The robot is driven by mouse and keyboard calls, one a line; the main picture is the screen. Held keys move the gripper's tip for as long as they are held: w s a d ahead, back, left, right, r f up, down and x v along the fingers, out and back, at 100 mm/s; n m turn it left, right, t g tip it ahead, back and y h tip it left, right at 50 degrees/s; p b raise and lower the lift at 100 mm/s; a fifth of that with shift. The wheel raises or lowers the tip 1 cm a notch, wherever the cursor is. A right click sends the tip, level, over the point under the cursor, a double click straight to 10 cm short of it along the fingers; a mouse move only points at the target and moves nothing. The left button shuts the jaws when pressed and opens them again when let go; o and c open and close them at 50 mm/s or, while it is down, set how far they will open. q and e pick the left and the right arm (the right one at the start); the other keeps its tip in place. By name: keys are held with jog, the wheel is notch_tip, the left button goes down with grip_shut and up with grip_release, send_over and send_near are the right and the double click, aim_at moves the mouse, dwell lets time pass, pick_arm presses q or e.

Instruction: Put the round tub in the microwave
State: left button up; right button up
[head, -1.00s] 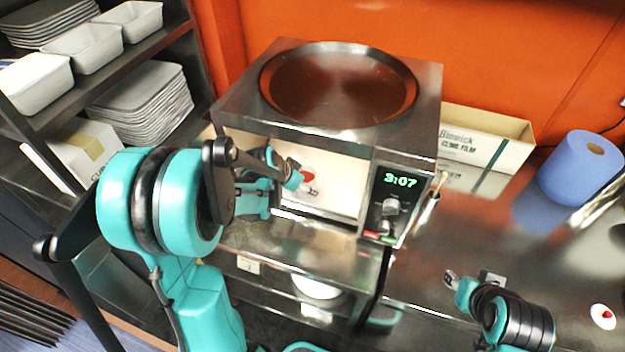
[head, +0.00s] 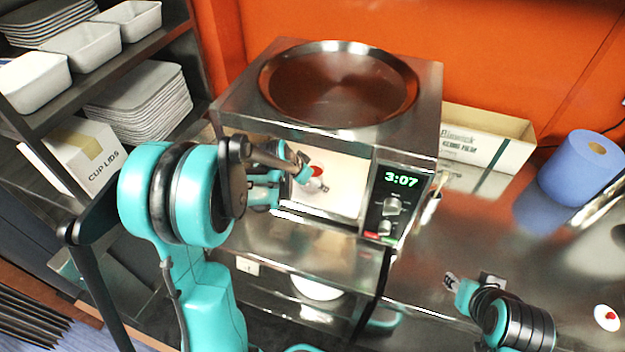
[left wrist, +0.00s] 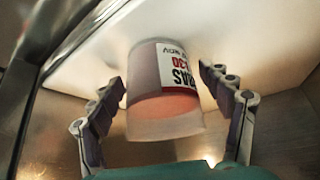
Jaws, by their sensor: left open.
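The microwave (head: 408,160) is a steel box with a lit 3:07 panel and an open front. In the left wrist view the round tub (left wrist: 165,115) is pale and translucent, with a white and red label and orange-pink contents. It stands between the two spread fingers of my left gripper (left wrist: 170,92), with gaps visible on both sides. In the head view my left gripper (head: 290,182) reaches into the microwave opening; only a red and white bit of the tub (head: 318,173) shows beyond it. My right gripper (head: 472,283) is low over the steel counter; its jaw opening is unclear.
A large round steel pan (head: 340,85) sits on top of the microwave. A cling film box (head: 485,140) and a blue roll (head: 580,170) stand to the right. A shelf with white trays (head: 140,105) is at the left. A white bowl (head: 317,288) is underneath.

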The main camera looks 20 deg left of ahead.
pick_arm(q)
jog(key=shift+s+r, duration=0.15)
jog(key=shift+r, duration=0.3)
jog(key=v, duration=0.1)
jog(key=p+v, duration=0.1)
jog(key=v, duration=0.1)
jog(key=p+v, duration=0.1)
jog(key=v, duration=0.1)
jog(key=shift+s+a+f, duration=0.15)
jog(key=shift+s+a, duration=0.1)
jog(key=shift+s, duration=0.15)
jog(key=s+a+p, duration=0.1)
jog(key=s+a, duration=0.2)
jog(key=s, duration=0.7)
jog(key=s+d+r+n+t+y, duration=0.1)
jog(key=s+d+r+n, duration=0.3)
jog(key=s+d+r, duration=0.5)
jog(key=d+y, duration=0.1)
jog(key=d, duration=0.1)
jog(key=shift+d, duration=0.25)
jog(key=shift+w, duration=0.1)
notch_tip(320, 180, down, 6)
jog(key=b, duration=0.6)
